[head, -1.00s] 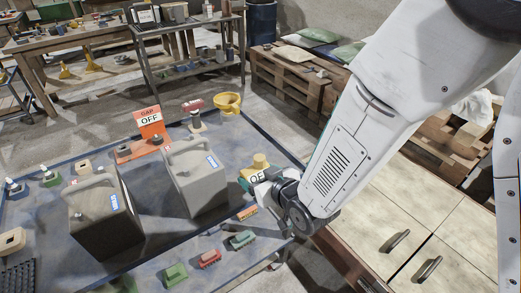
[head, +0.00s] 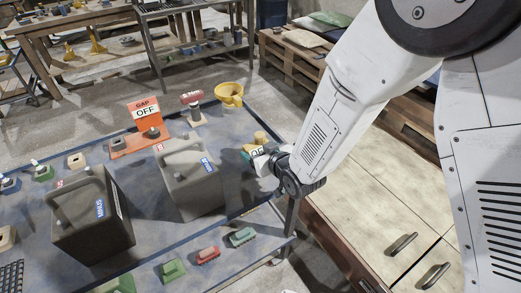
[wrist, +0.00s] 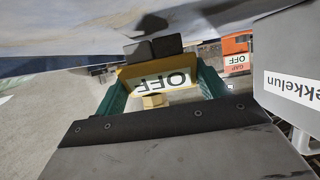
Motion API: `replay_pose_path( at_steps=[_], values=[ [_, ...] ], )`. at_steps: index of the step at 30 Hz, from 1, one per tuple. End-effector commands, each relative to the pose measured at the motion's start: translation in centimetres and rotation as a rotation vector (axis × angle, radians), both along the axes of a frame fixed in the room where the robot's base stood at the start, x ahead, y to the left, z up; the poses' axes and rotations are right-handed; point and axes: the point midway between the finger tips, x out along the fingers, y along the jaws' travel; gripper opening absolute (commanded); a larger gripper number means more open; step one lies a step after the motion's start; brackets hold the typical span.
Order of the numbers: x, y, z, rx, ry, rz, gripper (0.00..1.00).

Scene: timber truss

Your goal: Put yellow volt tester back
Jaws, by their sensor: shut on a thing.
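The yellow volt tester (head: 260,138) is in my gripper (head: 258,157) near the right side of the blue table, to the right of a grey canister. In the wrist view the yellow body (wrist: 127,80) carries a white label reading OFF upside down, with teal pieces on both sides of it. A pale yellow knob also shows below the label there. Whether the tester touches the table is hidden.
Two grey canisters (head: 190,180) (head: 92,222) stand on the blue table (head: 150,225). An orange stand marked GAP OFF (head: 146,110), a yellow funnel-like piece (head: 229,95), and red (head: 208,255) and green (head: 242,236) tools are nearby. A wooden cabinet (head: 375,220) stands right.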

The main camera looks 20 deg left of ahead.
Motion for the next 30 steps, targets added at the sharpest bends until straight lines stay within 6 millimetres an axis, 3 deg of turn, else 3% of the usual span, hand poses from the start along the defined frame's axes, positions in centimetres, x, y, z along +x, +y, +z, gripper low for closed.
replay_pose_path(
  at_steps=[11, 12, 14, 15, 25, 30],
  values=[
    [0.1, -0.1, -0.7, 0.002, -0.001, -0.002, 0.42],
    [0.1, -0.1, -0.8, 0.002, -0.001, -0.002, 0.75],
    [0.1, -0.1, -0.7, 0.002, -0.001, -0.002, 0.92],
    [0.1, -0.1, -0.7, 0.002, -0.001, -0.002, 0.94],
    [0.1, -0.1, -0.3, 0.002, -0.001, -0.002, 0.94],
    [-1.4, -1.9, 0.6, 0.001, -0.001, -0.002, 0.94]
  ],
)
